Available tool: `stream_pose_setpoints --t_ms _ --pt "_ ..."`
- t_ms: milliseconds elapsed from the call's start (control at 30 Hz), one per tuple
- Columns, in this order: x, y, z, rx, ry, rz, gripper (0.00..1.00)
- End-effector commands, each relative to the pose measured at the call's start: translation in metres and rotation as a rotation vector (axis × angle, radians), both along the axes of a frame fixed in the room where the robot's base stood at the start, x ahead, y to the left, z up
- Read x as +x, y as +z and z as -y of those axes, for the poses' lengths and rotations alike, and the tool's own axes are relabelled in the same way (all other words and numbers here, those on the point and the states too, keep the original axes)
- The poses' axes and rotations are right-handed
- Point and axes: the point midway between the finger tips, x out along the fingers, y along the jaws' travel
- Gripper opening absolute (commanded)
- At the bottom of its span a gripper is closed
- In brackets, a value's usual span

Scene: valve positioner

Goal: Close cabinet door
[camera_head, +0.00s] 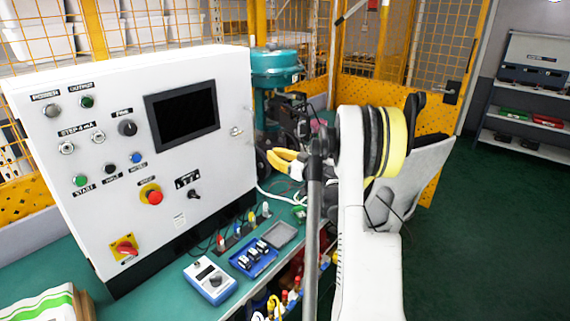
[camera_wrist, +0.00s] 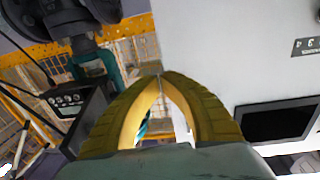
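The white cabinet (camera_head: 215,160) stands on the green bench at left. Its front door carries a dark screen, buttons, a red emergency knob and a small lock near the right edge. I cannot tell whether the door is fully shut or ajar. In the wrist view the white door face (camera_wrist: 215,55) fills the upper right, with the screen at lower right. My gripper (camera_head: 283,160) is just right of the cabinet's right edge. In the wrist view my gripper (camera_wrist: 158,77) has its yellow fingertips together at the door's edge, with nothing visible held. Contact with the door is unclear.
A teal valve actuator (camera_head: 275,68) with a dark positioner (camera_head: 290,112) stands behind my gripper. A blue tray (camera_head: 254,258), a grey tray (camera_head: 281,235) and a handheld meter (camera_head: 210,281) lie on the bench front. Yellow mesh fencing stands behind. Floor at right is clear.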

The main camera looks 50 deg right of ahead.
Motion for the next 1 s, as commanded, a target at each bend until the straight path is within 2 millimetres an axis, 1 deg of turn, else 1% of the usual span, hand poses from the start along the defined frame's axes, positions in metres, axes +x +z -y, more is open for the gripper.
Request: stream_pose_setpoints --t_ms 33,100,233,367,667,767,900,1000 --pt "0.009 -0.002 0.000 0.000 0.001 0.000 0.00" --pt "0.018 -0.002 -0.001 0.000 0.002 0.000 0.00" --pt "0.028 -0.001 0.000 0.000 0.000 0.000 0.00" --pt "0.032 0.000 0.000 0.000 0.000 0.000 0.00" --pt "0.033 0.000 0.000 0.000 0.001 0.000 0.00" --pt "0.044 0.000 0.000 0.000 0.019 0.000 0.00" --pt "0.072 0.000 0.000 0.000 0.065 0.000 0.00" --pt "0.086 0.000 0.000 0.000 0.088 0.000 0.00"
